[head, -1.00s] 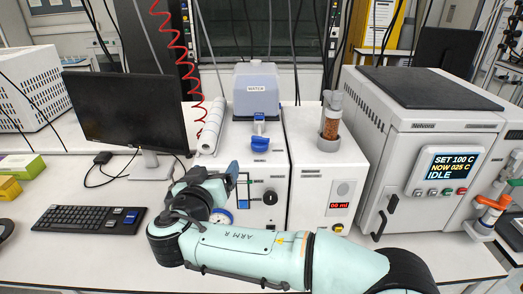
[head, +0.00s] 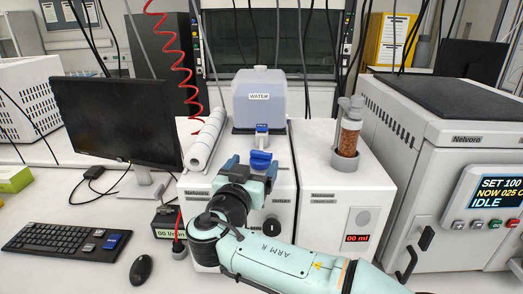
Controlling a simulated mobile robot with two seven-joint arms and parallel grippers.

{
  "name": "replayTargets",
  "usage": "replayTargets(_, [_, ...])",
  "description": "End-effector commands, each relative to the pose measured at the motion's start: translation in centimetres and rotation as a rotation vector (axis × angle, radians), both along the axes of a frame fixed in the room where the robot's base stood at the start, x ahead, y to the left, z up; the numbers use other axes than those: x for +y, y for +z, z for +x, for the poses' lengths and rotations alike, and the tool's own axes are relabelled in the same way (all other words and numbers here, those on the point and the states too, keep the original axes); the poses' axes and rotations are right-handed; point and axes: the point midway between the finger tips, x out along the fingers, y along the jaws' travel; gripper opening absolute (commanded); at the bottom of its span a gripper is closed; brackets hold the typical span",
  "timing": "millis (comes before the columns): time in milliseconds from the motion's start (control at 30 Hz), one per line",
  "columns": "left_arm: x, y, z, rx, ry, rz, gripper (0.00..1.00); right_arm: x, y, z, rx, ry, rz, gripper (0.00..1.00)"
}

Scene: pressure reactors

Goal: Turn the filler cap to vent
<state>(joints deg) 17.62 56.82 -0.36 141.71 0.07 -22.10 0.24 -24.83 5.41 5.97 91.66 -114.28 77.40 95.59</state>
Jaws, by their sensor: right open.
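A translucent tank labelled WATER (head: 258,103) stands on top of the white cabinet. A small pale cap (head: 261,69) sits on the tank's top; its setting cannot be read from here. A blue-handled tap (head: 261,158) is below the tank's front. My right gripper (head: 251,164) is open and empty, its dark blue fingers pointing up just in front of the tap handle and well below the cap. I cannot tell whether a finger touches the handle. My right wrist hides part of the cabinet's front panel. My left gripper is out of view.
A white paper roll (head: 207,140) lies left of the tank. A column of orange beads (head: 348,138) stands to the right. The monitor (head: 118,120) is at left, the large reactor unit (head: 440,150) at right. A red coiled hose (head: 178,50) hangs behind.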

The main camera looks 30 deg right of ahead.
Motion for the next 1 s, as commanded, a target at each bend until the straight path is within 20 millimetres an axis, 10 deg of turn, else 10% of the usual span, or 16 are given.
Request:
replayTargets(300, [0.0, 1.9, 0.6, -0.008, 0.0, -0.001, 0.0, -4.0, 0.2, 3.9, 0.0, -0.001, -0.001, 0.85])
replayTargets(767, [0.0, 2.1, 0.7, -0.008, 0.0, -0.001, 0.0, -4.9, 0.0, 4.8, 0.001, 0.001, -0.001, 0.85])
replayTargets(900, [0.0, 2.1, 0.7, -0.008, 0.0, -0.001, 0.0, -4.8, 0.0, 4.7, 0.001, 0.001, -0.001, 0.4])
replayTargets(1000, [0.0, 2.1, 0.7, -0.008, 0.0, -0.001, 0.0, -4.8, 0.0, 4.7, 0.001, 0.001, -0.001, 0.34])
